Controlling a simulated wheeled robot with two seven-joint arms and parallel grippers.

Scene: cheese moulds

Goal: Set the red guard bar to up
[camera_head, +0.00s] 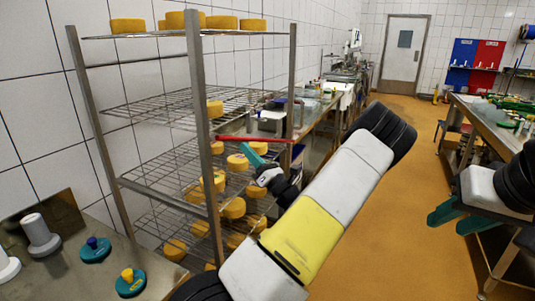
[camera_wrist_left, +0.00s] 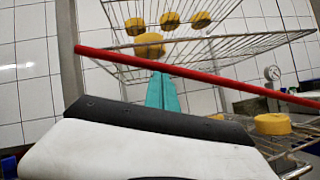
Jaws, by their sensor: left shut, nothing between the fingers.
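The red guard bar (camera_head: 233,139) lies nearly level across the front of the wire rack, between its posts. In the left wrist view the bar (camera_wrist_left: 235,83) crosses the picture, sloping down to the right. My left gripper (camera_head: 257,149) has its teal fingers shut and empty, just below the bar. The left wrist view shows its fingertips (camera_wrist_left: 162,78) close under the bar; I cannot tell whether they touch it. My right gripper (camera_head: 455,213) is open and empty at the right, far from the rack.
The rack's metal post (camera_head: 203,150) stands left of my left gripper. Yellow cheeses (camera_head: 238,163) lie on the shelves. A metal table (camera_head: 60,270) with blue-green items is at lower left. The orange floor (camera_head: 400,200) between rack and right workbench is open.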

